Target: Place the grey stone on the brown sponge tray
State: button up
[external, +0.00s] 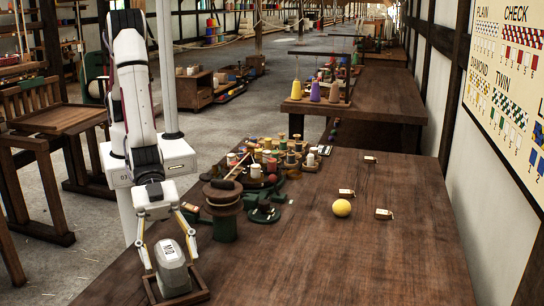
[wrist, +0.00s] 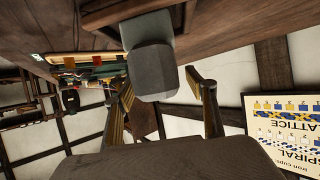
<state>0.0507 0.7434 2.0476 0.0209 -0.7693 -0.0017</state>
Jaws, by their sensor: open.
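The grey stone (external: 172,270), a rounded block with dark marks on its top, is at the near left of the table in the external view. It rests in or on the brown tray (external: 205,294), whose wooden rim shows around its base. My gripper (external: 168,258) is above it, open, with a finger on either side of the stone. In the wrist view the stone (wrist: 152,72) lies beyond and between the open fingertips (wrist: 160,88), with a gap visible to the right finger. The sponge surface under the stone is hidden.
A dark spool stand (external: 223,215) is close to the right of my gripper. Behind it is a cluster of thread spools (external: 275,155). A yellow ball (external: 341,207) and small tags (external: 383,213) lie to the right. The front middle of the table is clear.

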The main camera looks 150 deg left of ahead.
jog(key=v, duration=1.2)
dwell(0.3)
jog(key=shift+r, duration=0.2)
dwell(0.4)
jog(key=s+a+r+g, duration=0.2)
jog(key=s+r+g, duration=0.2)
jog(key=s+r, duration=0.8)
jog(key=s+r+g, duration=0.1)
jog(key=s, duration=1)
jog(key=s+a+r+g, duration=0.1)
jog(key=s+r+g, duration=0.1)
jog(key=s, duration=1)
jog(key=shift+s+r+n+y, duration=0.15)
jog(key=shift+r+n+y, duration=0.15)
jog(key=shift+n+y, duration=0.1)
